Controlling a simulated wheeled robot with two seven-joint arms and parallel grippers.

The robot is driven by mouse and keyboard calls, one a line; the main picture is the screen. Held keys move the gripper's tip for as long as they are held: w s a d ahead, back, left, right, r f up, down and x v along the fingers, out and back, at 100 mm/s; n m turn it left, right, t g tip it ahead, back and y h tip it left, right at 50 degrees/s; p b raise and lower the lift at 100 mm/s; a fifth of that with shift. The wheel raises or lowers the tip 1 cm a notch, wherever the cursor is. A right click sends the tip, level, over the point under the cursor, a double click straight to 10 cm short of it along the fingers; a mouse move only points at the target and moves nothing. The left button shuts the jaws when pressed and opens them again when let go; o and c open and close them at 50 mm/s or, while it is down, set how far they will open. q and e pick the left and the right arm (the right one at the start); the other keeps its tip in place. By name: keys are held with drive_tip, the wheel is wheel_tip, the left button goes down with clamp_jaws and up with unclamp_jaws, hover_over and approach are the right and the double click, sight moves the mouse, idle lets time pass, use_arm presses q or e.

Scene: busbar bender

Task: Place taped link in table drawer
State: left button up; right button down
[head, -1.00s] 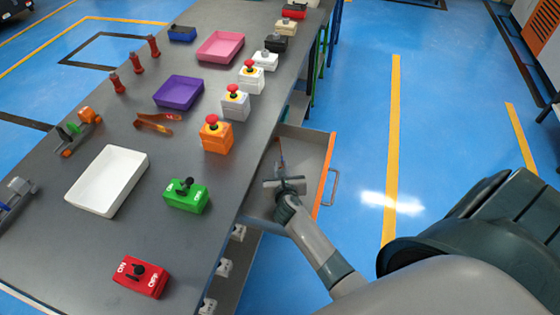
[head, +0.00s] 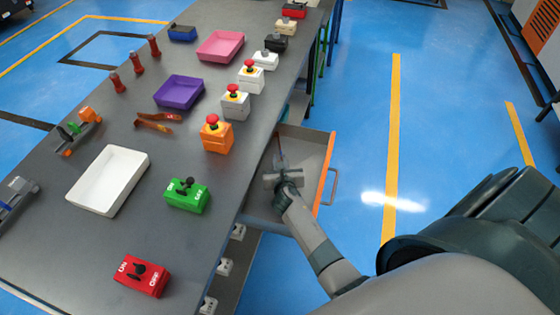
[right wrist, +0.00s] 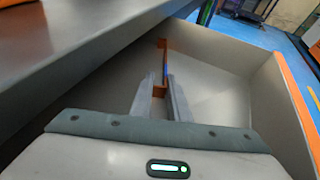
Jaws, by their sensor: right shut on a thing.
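The taped link (right wrist: 164,60), a copper-coloured strip with a blue band, is between the fingers of my right gripper (right wrist: 161,88) in the right wrist view. The fingers are shut on it, and it extends ahead of their tips. In the head view my right gripper (head: 281,172) is inside the open table drawer (head: 310,152), over its grey interior. The drawer has an orange front (head: 325,175) and a metal handle (head: 334,187). I cannot tell whether the link touches the drawer floor. My left gripper is not in view.
The grey table (head: 75,245) edge overhangs the drawer's left side. On top are a white tray (head: 108,180), a purple tray (head: 180,92), a pink tray (head: 220,46), two copper strips (head: 155,123), a green switch box (head: 187,195) and an orange button box (head: 216,136). Blue floor right of the drawer is clear.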

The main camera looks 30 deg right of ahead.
drive_tip(key=shift+f, duration=0.25)
drive_tip(key=c, duration=1.7)
unclamp_jaws()
drive_tip(key=shift+s, duration=0.1)
drive_tip(key=shift+a, duration=0.1)
drive_tip(key=shift+r, duration=0.3)
drive_tip(key=shift+s+a, duration=0.1)
drive_tip(key=shift+s, duration=0.2)
drive_tip(key=v, duration=1.1)
drive_tip(key=shift+r, duration=0.25)
